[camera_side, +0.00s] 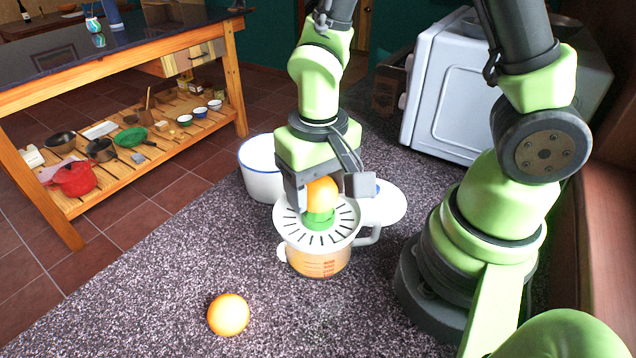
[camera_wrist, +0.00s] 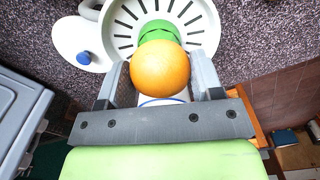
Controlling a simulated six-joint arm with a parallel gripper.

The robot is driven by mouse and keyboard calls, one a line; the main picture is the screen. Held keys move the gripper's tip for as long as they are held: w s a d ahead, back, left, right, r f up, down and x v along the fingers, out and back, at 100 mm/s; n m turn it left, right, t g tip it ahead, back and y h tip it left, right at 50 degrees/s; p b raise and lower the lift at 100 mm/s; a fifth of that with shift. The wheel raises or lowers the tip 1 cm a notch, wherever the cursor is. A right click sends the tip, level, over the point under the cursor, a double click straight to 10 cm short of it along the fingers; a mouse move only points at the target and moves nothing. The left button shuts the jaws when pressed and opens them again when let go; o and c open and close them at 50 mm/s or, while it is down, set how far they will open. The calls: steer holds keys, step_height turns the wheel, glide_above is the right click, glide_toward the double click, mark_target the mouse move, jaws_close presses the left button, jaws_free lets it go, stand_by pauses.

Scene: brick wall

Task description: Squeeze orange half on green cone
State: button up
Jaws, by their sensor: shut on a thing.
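An orange half (camera_side: 322,192) is held between the fingers of my gripper (camera_side: 328,186), directly over the green cone (camera_side: 320,219) of the juicer. The orange half (camera_wrist: 160,70) also shows in the wrist view between both fingers, covering part of the green cone (camera_wrist: 158,30). Its underside appears to sit on or just above the cone; exact contact is hidden. The juicer's white slotted strainer (camera_side: 292,229) sits on a clear jug (camera_side: 318,264) with orange contents and red markings.
Another orange piece (camera_side: 228,314) lies on the speckled counter at front left. A white pot (camera_side: 258,170) with a blue rim and a white lid (camera_side: 390,204) stand behind the juicer. A white microwave-like appliance (camera_side: 450,95) is at the back right. The front counter is mostly clear.

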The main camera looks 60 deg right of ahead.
steer(key=m, duration=0.3)
steer(key=shift+s, duration=0.1)
steer(key=n, duration=0.3)
steer(key=shift+f, duration=0.15)
steer(key=n, duration=0.3)
steer(key=shift+n, duration=0.4)
steer(key=shift+m, duration=1.7)
